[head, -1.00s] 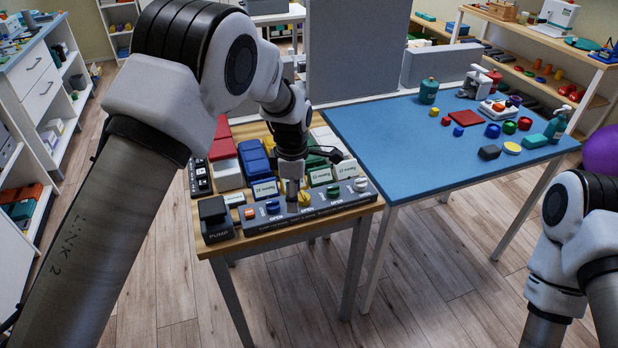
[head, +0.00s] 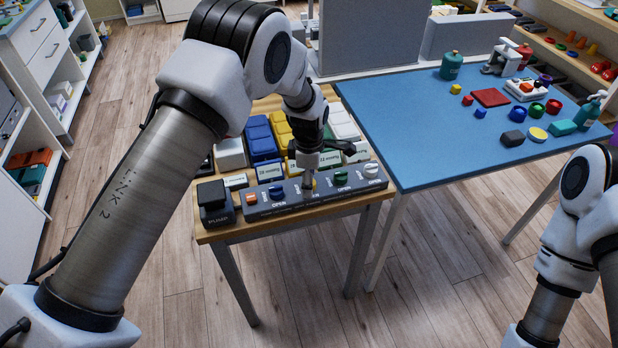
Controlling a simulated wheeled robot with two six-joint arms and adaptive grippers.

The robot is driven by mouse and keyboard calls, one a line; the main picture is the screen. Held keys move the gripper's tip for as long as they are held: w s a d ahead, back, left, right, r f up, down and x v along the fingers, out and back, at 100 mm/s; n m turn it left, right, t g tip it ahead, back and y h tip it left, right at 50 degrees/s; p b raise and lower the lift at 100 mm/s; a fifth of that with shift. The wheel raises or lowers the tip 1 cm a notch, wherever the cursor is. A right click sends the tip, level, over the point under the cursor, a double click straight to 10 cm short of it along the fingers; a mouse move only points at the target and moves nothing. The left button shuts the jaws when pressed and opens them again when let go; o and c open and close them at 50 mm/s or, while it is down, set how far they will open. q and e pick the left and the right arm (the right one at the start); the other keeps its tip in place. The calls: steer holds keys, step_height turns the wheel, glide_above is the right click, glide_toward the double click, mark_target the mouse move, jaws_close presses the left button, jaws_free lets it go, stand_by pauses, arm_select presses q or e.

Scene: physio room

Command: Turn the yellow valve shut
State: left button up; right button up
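A dark valve panel (head: 262,209) lies along the front edge of the small wooden table. It carries a row of knobs: orange (head: 251,198), blue (head: 276,192), yellow, green (head: 341,178) and white (head: 370,170). My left gripper (head: 309,178) points down at the yellow valve (head: 307,184), between the blue and green knobs. The fingers cover most of the yellow valve, so its handle angle is hidden. I cannot tell whether the fingers are open or shut, or whether they touch it. My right arm shows at the right edge; its gripper is outside the view.
A black pump block (head: 214,203) stands left of the panel. Behind the panel are several coloured pads, including a blue one (head: 259,140), and labelled white boxes (head: 268,171). The blue-topped table (head: 420,140) on the right holds small objects at its far side; its near part is clear.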

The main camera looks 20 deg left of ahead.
arm_select(q)
steer(key=shift+s+r, duration=0.15)
steer(key=shift+s, duration=0.1)
steer(key=c, duration=0.6)
steer(key=shift+r, duration=0.1)
jaws_close()
arm_select(e)
steer(key=shift+s, duration=0.3)
